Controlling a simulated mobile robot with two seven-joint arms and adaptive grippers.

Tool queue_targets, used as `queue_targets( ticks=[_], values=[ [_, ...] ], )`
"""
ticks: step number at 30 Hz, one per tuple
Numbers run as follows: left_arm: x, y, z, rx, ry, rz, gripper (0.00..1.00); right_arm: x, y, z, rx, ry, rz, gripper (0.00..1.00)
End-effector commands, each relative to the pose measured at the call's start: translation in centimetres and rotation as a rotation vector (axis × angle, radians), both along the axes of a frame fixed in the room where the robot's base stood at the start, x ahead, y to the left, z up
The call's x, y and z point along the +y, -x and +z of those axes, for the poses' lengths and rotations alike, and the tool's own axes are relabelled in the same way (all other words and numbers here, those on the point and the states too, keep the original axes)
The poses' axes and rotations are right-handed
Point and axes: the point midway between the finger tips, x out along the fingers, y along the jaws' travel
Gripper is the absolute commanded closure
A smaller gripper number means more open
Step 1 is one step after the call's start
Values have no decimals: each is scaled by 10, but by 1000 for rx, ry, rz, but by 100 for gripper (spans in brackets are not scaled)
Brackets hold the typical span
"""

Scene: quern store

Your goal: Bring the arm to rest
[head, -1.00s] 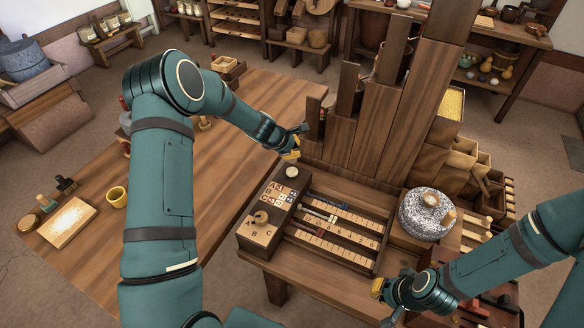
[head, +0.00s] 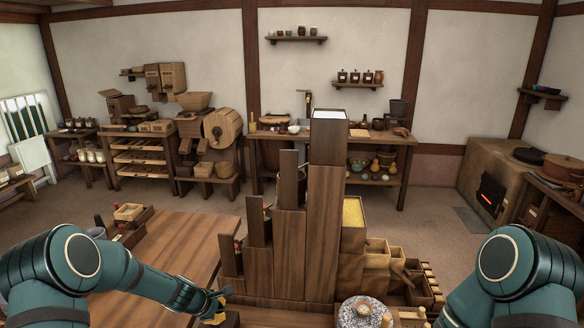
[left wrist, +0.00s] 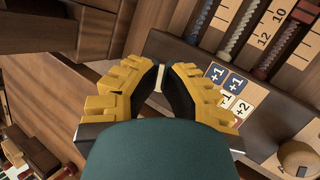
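In the head view my left arm (head: 145,280) reaches in from the lower left. Its gripper (head: 214,300), with yellow fingers, is at the foot of the stepped wooden chutes, above the table. In the left wrist view the fingertips (left wrist: 161,75) stand close together with a narrow gap; a small pale patch shows in it, and I see nothing clearly gripped. Behind the fingers is a dark wooden tray (left wrist: 185,55) with small number cards (left wrist: 236,84). My right arm (head: 515,270) shows at the lower right; its gripper is out of the picture.
The tall stepped chutes (head: 325,220) rise just right of my left gripper. A speckled stone quern (head: 362,314) and wooden bins (head: 378,252) stand between the arms. The tabletop (head: 175,245) left of the chutes is largely clear. Shelves line the back wall.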

Motion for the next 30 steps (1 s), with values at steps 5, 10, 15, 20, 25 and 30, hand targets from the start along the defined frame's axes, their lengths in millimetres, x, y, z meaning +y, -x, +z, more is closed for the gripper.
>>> queue_targets(
  ticks=[5,10,15,20,25,30],
  values=[
    [-53,96,-44,34,-214,-451,100,0,0,0,0,0,0,100],
    [-98,195,-62,-28,-359,-951,100,0,0,0,1,0,0,100],
    [-126,263,-59,-130,-404,-1293,100,0,0,0,0,0,0,100],
    [-136,289,-55,-185,-412,-1418,100,0,0,0,0,0,0,100],
    [-136,290,-54,-191,-413,-1430,100,0,0,0,1,0,0,100],
    [-136,290,-55,-190,-413,-1427,100,0,0,0,1,0,0,100]
  ],
)
